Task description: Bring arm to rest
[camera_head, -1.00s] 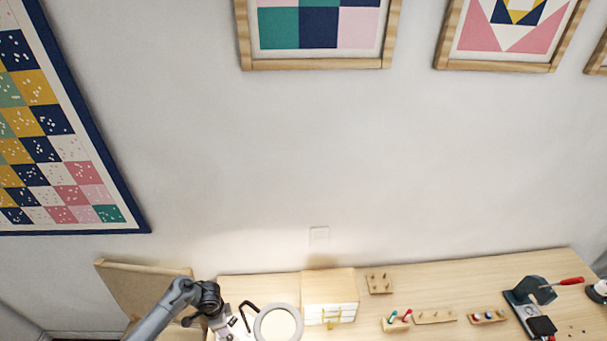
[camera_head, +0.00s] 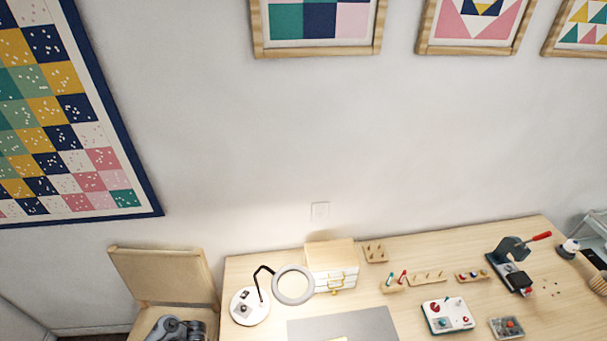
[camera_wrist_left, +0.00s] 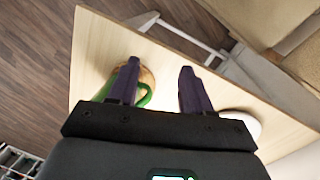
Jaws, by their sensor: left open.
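In the head view only part of my left arm (camera_head: 175,329) shows at the bottom left, in front of the chair. My right arm is not in view.
On the table stand a magnifier lamp (camera_head: 250,306), a small drawer cabinet (camera_head: 330,255), a press with a red handle (camera_head: 512,262), a white box with knobs (camera_head: 448,315) and a grey mat (camera_head: 345,326). A wooden chair (camera_head: 165,270) stands left of the table.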

